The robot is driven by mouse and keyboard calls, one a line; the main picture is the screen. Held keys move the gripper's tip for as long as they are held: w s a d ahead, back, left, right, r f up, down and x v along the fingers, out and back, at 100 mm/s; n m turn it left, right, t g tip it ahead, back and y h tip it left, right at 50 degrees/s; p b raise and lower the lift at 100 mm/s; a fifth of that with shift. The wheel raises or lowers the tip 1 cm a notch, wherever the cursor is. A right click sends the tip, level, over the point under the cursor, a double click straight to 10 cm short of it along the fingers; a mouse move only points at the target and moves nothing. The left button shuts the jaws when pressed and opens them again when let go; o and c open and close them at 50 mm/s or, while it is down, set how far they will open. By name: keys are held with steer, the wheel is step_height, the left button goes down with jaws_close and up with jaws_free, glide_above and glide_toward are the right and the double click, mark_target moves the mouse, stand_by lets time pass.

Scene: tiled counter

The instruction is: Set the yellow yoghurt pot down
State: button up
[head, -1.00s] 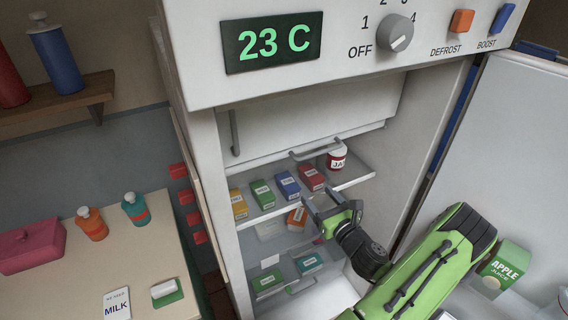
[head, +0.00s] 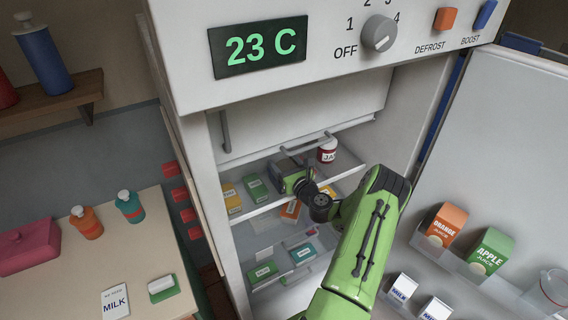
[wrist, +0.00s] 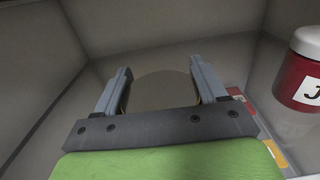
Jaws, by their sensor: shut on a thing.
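A red-and-white jar (head: 327,151) stands to the right of my gripper. A yellow pack (head: 231,198) and a green pack (head: 256,188) stand to its left. More packs lie on lower shelves. The open door (head: 490,150) holds cartons at the right.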

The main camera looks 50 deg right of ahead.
steer(key=shift+s, duration=0.1)
steer(key=shift+f, duration=0.15)
steer(key=o, duration=1.1)
steer(key=shift+r, duration=0.3)
steer(key=b+v, duration=0.1)
steer(key=v, duration=1.1)
